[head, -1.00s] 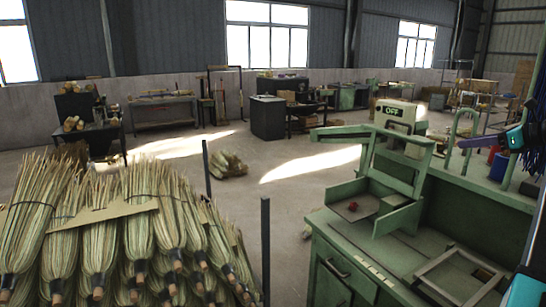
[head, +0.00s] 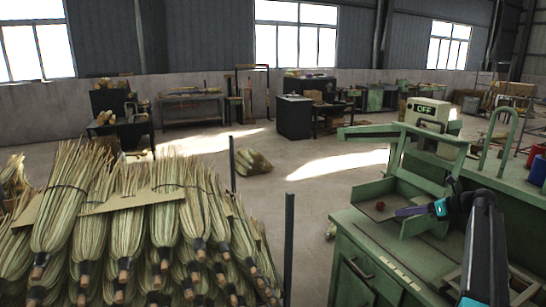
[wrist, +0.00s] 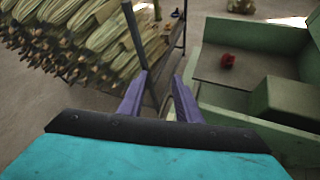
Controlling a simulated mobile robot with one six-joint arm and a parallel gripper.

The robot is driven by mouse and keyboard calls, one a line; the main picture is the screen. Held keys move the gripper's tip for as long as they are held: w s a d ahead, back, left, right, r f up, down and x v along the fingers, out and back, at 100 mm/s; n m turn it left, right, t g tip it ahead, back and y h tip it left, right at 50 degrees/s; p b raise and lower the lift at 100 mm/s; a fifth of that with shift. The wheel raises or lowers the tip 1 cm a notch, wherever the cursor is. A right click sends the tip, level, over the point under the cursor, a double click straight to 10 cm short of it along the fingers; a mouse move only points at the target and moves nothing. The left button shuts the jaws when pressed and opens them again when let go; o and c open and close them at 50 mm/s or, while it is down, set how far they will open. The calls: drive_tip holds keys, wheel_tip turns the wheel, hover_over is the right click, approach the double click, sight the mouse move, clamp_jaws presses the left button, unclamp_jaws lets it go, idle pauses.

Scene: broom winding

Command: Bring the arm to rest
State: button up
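My arm reaches in from the lower right in the head view, over the green workbench (head: 367,240). My gripper (head: 400,212) points left there, near a small red object (head: 380,206) in the bench's tray. In the wrist view my gripper (wrist: 159,76) shows two purple fingers standing apart, with nothing between them. The red object (wrist: 228,61) lies in the green tray to the right of the fingers. A dark post (wrist: 133,35) shows beyond the left finger.
A large stack of brooms (head: 130,225) fills the left, with dark posts (head: 289,245) at its right side. A green machine with an OFF sign (head: 425,109) stands behind the bench. Open floor (head: 310,205) lies between the stack and the bench.

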drive_tip(key=s+a+f+n+g+b, duration=0.1)
drive_tip(key=s+a+f+g, duration=0.1)
drive_tip(key=a+f, duration=0.95)
drive_tip(key=s+a+f+n+g+b, duration=0.1)
drive_tip(key=s+a+f+g, duration=0.15)
drive_tip(key=a+f, duration=0.9)
drive_tip(key=s+a+f+n+g, duration=0.2)
drive_tip(key=s+a+f, duration=0.25)
drive_tip(key=f, duration=0.35)
drive_tip(key=s+a+f+n+g+b, duration=0.1)
drive_tip(key=s+a+f, duration=0.2)
drive_tip(key=s+f, duration=0.35)
drive_tip(key=s+a+f+n+g, duration=0.2)
drive_tip(key=s+a+f, duration=0.15)
drive_tip(key=f, duration=0.55)
drive_tip(key=s+a+f+n+g+h+b, duration=0.1)
drive_tip(key=s+a+f+n+g+h, duration=0.15)
drive_tip(key=s+f, duration=0.65)
drive_tip(key=s+a+f+n+g+h+b, duration=0.1)
drive_tip(key=s+a+f+n, duration=0.25)
drive_tip(key=s, duration=0.85)
drive_tip(key=s+d+f+n+h, duration=0.1)
drive_tip(key=s+d+n+h, duration=0.1)
drive_tip(key=s+d+n, duration=0.2)
drive_tip(key=s+d+f+n+g+h, duration=0.1)
drive_tip(key=s+d+f+n+h, duration=0.1)
drive_tip(key=s+n, duration=0.9)
drive_tip(key=shift+d+f+n+h, duration=0.25)
drive_tip(key=shift+d+n+h, duration=0.6)
drive_tip(key=shift+d, duration=0.3)
